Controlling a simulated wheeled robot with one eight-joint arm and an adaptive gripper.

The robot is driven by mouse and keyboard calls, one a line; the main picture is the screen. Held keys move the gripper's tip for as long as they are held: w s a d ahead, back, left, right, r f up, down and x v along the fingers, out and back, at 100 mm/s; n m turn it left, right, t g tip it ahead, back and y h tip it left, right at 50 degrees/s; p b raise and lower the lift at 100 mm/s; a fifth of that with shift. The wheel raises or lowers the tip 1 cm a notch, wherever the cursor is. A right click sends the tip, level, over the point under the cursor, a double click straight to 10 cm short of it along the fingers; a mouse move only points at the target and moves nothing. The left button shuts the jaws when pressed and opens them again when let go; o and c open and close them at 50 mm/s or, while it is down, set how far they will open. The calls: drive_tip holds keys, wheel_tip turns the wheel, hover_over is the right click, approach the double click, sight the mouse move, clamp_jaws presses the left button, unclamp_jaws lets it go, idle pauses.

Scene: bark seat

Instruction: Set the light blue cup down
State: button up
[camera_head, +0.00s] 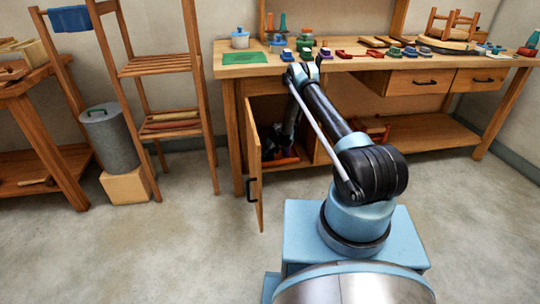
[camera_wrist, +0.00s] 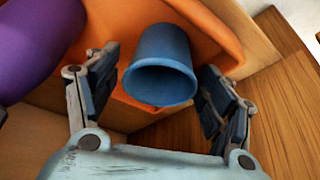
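The light blue cup (camera_wrist: 160,68) shows in the wrist view as a blue cup with its open mouth facing the camera. It is in front of an orange surface (camera_wrist: 215,30). My gripper (camera_wrist: 160,85) has one finger on each side of the cup. The fingers are spread, and narrow gaps show between them and the cup's sides. What the cup's base rests on is hidden. In the head view my arm reaches down into the open, dark cabinet under the workbench (camera_head: 228,72); the cup cannot be made out there.
A purple rounded thing (camera_wrist: 28,45) is at the upper left of the wrist view. Wooden boards (camera_wrist: 275,100) lie to the right. The cabinet door (camera_head: 254,165) stands open on the left. Several small items stand on the bench top. The floor in front is clear.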

drive_tip(key=v, duration=1.2)
idle(0.3)
